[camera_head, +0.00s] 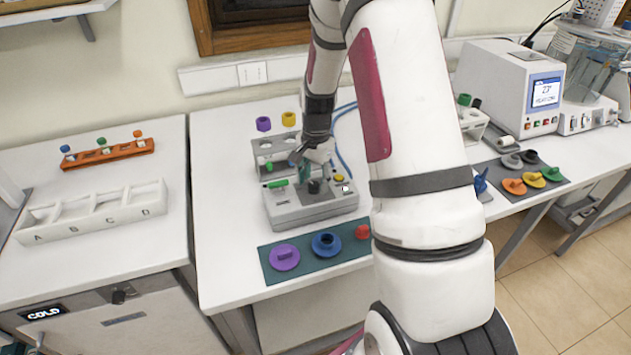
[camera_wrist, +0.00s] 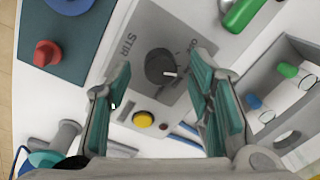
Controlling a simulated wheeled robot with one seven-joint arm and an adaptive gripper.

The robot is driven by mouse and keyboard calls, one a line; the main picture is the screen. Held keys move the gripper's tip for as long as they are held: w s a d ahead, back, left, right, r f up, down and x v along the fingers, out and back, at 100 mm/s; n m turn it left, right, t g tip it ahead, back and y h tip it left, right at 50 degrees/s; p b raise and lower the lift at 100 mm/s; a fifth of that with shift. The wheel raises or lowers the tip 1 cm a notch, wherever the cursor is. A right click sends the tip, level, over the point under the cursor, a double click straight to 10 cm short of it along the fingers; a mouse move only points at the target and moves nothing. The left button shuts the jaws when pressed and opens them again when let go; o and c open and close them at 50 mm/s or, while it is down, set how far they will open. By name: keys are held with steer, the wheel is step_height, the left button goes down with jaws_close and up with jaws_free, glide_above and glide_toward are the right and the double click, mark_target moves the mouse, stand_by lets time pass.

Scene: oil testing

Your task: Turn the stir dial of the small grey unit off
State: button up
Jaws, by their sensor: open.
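The small grey unit (camera_head: 290,215) stands on the middle white table. Its dark stir dial (camera_wrist: 160,68) sits on a grey panel marked STIR, with partly hidden lettering on the other side. A white mark shows on the dial's right edge in the wrist view. My gripper (camera_wrist: 163,72) is open over the unit, with one teal-padded finger to each side of the dial in that view. I cannot tell how far above the dial the fingertips are. In the head view my gripper (camera_head: 311,168) is over the unit's top. A yellow button (camera_wrist: 143,119) is beside the dial.
A green piece (camera_wrist: 243,14) lies near the unit's end. A grey rack (camera_head: 268,150) with capped tubes stands behind. A dark mat (camera_head: 270,262) with purple, blue and red parts lies in front. A white instrument (camera_head: 500,85) stands right.

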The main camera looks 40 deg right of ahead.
steer(key=shift+f, duration=0.55)
jaws_close()
steer(key=shift+n, duration=0.4)
steer(key=n, duration=0.3)
steer(key=shift+n, duration=2.1)
